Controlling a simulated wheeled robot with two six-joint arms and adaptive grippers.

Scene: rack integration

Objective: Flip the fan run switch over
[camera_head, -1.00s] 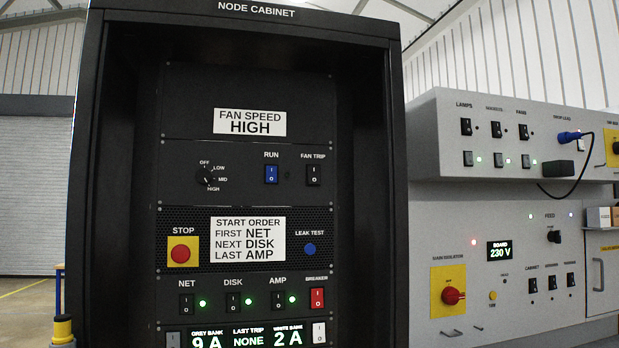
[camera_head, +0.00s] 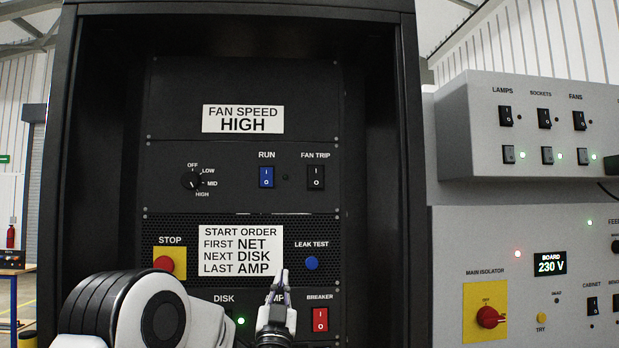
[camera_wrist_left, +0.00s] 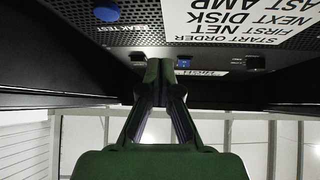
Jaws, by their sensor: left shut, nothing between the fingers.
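The fan run switch (camera_head: 266,177) is a blue rocker marked RUN, on the dark panel below the FAN SPEED HIGH label. It also shows small and upside down in the left wrist view (camera_wrist_left: 184,63). My left gripper (camera_head: 281,275) is shut and empty. In the head view it points upward in front of the panel, below the switch and left of the blue LEAK TEST button (camera_head: 311,263). In the left wrist view its fingertips (camera_wrist_left: 160,68) meet near the switch in the picture, apart from it. My right gripper is not in view.
The speed knob (camera_head: 192,180) is left of the switch and the black FAN TRIP rocker (camera_head: 316,177) is right of it. Below are the STOP button (camera_head: 165,263) and red BREAKER rocker (camera_head: 320,319). The cabinet's side walls (camera_head: 405,200) frame the panel. A grey switchboard (camera_head: 455,230) stands right.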

